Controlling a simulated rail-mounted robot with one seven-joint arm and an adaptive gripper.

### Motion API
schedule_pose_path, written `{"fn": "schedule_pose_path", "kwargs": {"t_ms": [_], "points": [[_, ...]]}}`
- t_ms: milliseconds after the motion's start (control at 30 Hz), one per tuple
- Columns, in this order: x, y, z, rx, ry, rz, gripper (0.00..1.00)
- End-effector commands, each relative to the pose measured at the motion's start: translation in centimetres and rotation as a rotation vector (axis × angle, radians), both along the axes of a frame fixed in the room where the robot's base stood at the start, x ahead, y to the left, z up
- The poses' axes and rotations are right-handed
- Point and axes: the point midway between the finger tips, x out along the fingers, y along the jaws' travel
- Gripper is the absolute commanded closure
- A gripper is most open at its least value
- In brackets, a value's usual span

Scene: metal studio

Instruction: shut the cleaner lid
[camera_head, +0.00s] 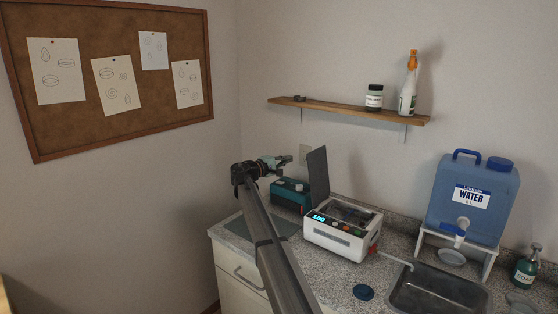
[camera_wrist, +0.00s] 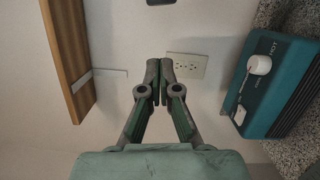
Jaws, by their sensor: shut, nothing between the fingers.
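The cleaner (camera_head: 341,229) is a white box with a lit display and buttons on its front, standing on the counter in the head view. Its dark flat lid (camera_head: 318,172) stands raised, nearly upright, at the left side of the box. My gripper (camera_head: 288,160) is just left of the lid's upper part, and the two look apart, though the depth gap is hard to judge. In the wrist view my gripper (camera_wrist: 160,70) has its fingertips together with nothing between them. The cleaner and lid do not show in the wrist view.
A teal device (camera_head: 290,194) sits behind my arm, left of the cleaner; it also shows in the wrist view (camera_wrist: 281,85). A wall shelf (camera_head: 345,110) holds bottles above. A water jug (camera_head: 474,205), sink (camera_head: 437,292) and soap bottle (camera_head: 526,267) are at the right.

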Motion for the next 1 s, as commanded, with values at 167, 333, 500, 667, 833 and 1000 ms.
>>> {"fn": "schedule_pose_path", "kwargs": {"t_ms": [167,333,500,667,833,1000], "points": [[2.1,-2.8,0.4,0.001,0.0,-0.001,1.0],[-0.1,-4.6,0.6,0.001,0.0,-0.001,1.0],[-0.7,-5.4,0.6,0.0,0.001,0.001,1.0],[-0.8,-5.6,0.6,0.0,0.0,0.001,1.0],[-0.8,-5.6,0.6,0.0,0.0,0.001,1.0],[-0.9,-5.6,0.6,0.003,-0.003,0.001,1.0]]}}
